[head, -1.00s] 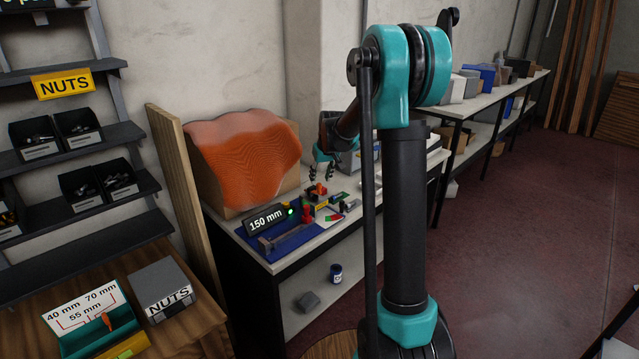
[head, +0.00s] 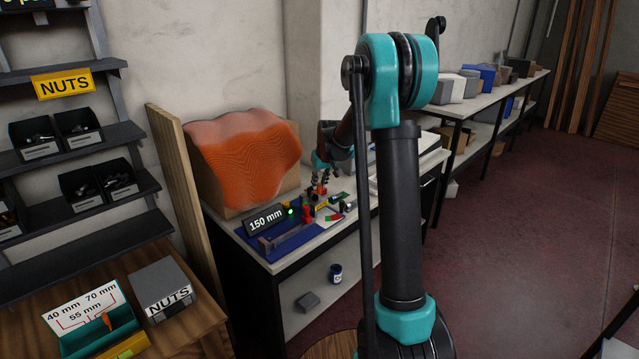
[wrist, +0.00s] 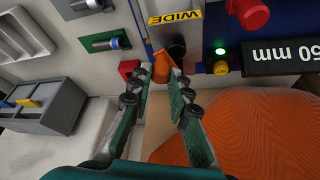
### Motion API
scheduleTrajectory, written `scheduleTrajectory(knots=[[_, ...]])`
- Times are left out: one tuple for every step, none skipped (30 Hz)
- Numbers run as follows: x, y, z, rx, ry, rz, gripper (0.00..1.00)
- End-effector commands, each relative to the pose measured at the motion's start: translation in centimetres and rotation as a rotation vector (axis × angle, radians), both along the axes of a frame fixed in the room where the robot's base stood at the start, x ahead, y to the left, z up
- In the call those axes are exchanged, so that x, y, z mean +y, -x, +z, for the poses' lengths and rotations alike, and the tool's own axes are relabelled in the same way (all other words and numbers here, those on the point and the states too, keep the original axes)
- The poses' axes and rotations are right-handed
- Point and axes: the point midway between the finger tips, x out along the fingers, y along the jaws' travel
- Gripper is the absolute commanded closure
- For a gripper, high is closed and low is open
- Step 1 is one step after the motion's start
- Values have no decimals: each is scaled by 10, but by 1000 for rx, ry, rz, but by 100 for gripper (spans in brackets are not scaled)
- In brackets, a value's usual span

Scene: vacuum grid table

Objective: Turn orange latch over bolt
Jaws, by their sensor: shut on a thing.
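The orange latch (wrist: 162,65) shows in the wrist view beside a round black part (wrist: 177,49), on the fixture below the yellow WIDE label (wrist: 174,16). My gripper (wrist: 160,74) has one fingertip on each side of the latch and is shut on it. In the head view my gripper (head: 319,186) is down at the fixture and largely covers the latch. I cannot tell for certain which part is the bolt, or whether the latch lies over it.
A red block (wrist: 128,68) sits close left of the fingers. A red knob (wrist: 249,12), a lit green lamp (wrist: 220,50), a yellow button (wrist: 220,68) and a 150 mm display (wrist: 284,55) are to the right. An orange wavy block (head: 244,160) stands behind the fixture.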

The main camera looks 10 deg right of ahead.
Motion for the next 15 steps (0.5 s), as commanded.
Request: scheduleTrajectory(knots=[[0, 0, 0, 0, 0, 0, 100], [0, 0, 0, 0, 0, 0, 100], [0, 0, 0, 0, 0, -2, 100], [1, 0, 0, 0, 1, -6, 100], [1, 1, 0, 0, 0, -13, 100], [2, 1, 0, 1, 2, -28, 100], [3, 2, 0, 1, 1, -43, 100], [4, 3, 0, 1, 1, -61, 100], [5, 4, 0, 2, 2, -90, 100], [6, 6, 0, 2, 1, -115, 100], [7, 7, 0, 1, 1, -141, 100], [9, 8, 0, 2, 1, -176, 100], [10, 9, 0, 1, 1, -202, 100], [11, 10, 0, 1, 2, -227, 100], [12, 11, 0, 1, 0, -259, 100]])
